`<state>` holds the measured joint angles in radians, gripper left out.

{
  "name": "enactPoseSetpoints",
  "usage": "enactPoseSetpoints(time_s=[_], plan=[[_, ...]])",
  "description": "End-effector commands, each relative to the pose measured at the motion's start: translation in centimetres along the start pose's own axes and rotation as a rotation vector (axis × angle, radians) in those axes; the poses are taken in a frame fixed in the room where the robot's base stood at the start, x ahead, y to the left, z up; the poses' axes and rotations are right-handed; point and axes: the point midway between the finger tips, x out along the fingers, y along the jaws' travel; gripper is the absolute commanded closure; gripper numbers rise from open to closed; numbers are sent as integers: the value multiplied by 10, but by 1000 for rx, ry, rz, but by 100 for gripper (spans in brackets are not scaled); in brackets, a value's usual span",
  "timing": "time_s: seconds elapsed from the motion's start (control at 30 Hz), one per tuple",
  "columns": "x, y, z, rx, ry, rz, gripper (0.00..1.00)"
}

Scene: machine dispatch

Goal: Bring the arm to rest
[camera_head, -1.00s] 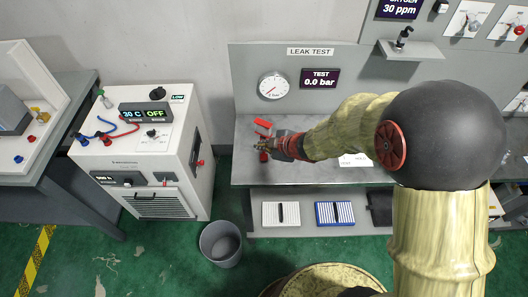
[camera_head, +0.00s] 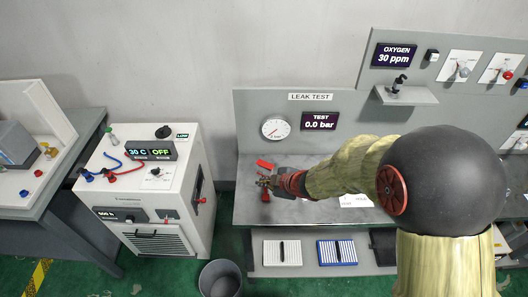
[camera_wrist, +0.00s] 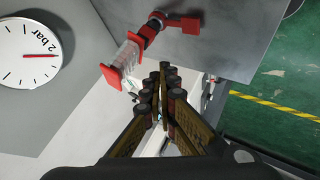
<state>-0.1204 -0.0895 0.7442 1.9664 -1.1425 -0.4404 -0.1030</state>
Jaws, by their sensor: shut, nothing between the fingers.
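My gripper (camera_head: 266,182) is at the end of my outstretched arm, over the left part of the leak test bench (camera_head: 310,212). In the wrist view its fingers (camera_wrist: 165,88) are together with nothing between them. A clear fitting with red ends (camera_wrist: 130,55) and a red valve handle (camera_wrist: 189,26) lie beyond the fingers in the wrist view. The red handle also shows just behind the gripper in the head view (camera_head: 265,164). Whether the gripper touches the fitting cannot be told.
A chiller cabinet (camera_head: 150,190) stands left of the bench, with a grey bin (camera_head: 220,279) in front. A gauge (camera_head: 275,128) and a display reading 0.0 bar (camera_head: 319,121) are on the panel behind. A small shelf (camera_head: 407,95) juts out at the right.

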Motion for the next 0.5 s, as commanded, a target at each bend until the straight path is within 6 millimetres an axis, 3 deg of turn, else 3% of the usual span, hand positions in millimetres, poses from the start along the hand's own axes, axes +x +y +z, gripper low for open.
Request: enactPoseSetpoints(time_s=[0.17, 0.27, 0.37, 0.43, 0.5], plan=[[0, 0, 2, 4, -8, -1, 100], [-1, 0, 18, 25, -69, -1, 100], [-8, -10, 58, 120, -213, 0, 100], [-26, -14, 88, 223, -344, 13, 100], [-59, -13, 110, 346, -470, 47, 100]])
